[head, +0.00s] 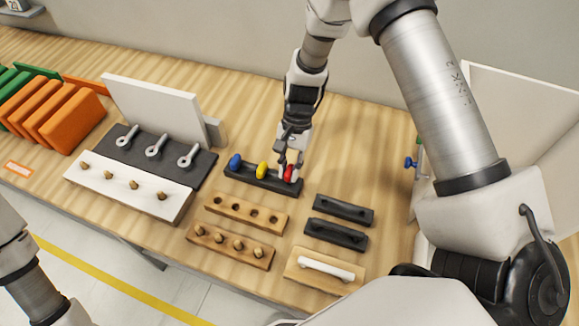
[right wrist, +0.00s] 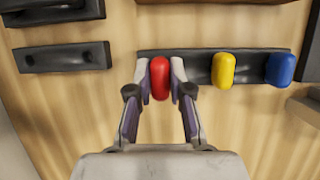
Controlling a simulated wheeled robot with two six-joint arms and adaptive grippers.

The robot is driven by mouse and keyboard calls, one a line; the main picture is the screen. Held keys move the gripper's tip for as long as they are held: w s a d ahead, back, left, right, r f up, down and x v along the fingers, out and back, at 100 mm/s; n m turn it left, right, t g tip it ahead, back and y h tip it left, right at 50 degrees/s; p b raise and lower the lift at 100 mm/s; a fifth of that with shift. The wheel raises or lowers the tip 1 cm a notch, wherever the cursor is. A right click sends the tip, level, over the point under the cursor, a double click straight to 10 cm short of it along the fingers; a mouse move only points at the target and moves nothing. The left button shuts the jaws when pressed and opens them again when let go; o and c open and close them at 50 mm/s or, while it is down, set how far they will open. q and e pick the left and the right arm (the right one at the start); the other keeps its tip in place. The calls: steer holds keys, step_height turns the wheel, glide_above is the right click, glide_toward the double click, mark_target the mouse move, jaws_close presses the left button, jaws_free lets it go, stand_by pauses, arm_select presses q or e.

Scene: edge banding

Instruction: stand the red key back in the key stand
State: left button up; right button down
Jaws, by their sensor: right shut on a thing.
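The red key (head: 289,173) is at the right end of the black key stand (head: 262,185) in the head view. My right gripper (head: 290,172) is shut on it from above. In the right wrist view the red key (right wrist: 159,77) sits between the two fingertips, over the end of the stand (right wrist: 193,66). Whether its foot is down in the stand is hidden. A yellow key (head: 262,170) and a blue key (head: 236,161) stand in the same stand, to its left. My left gripper is out of view; only part of my left arm shows at the lower left.
Two black handled bars (head: 343,210) and a wooden block with a white bar (head: 323,272) lie to the right. Wooden blocks with holes (head: 246,213) and with pegs (head: 230,245) lie in front. A white peg board (head: 128,188) and orange panels (head: 70,120) stand left.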

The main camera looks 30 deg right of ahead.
steer(key=shift+f+b, duration=0.65)
steer(key=shift+f, duration=0.4)
stand_by(1.0)
steer(key=c, duration=1)
jaws_free()
steer(key=shift+r, duration=0.1)
steer(key=shift+r+p, duration=2.2)
steer(key=shift+r, duration=0.25)
steer(key=shift+f, duration=0.1)
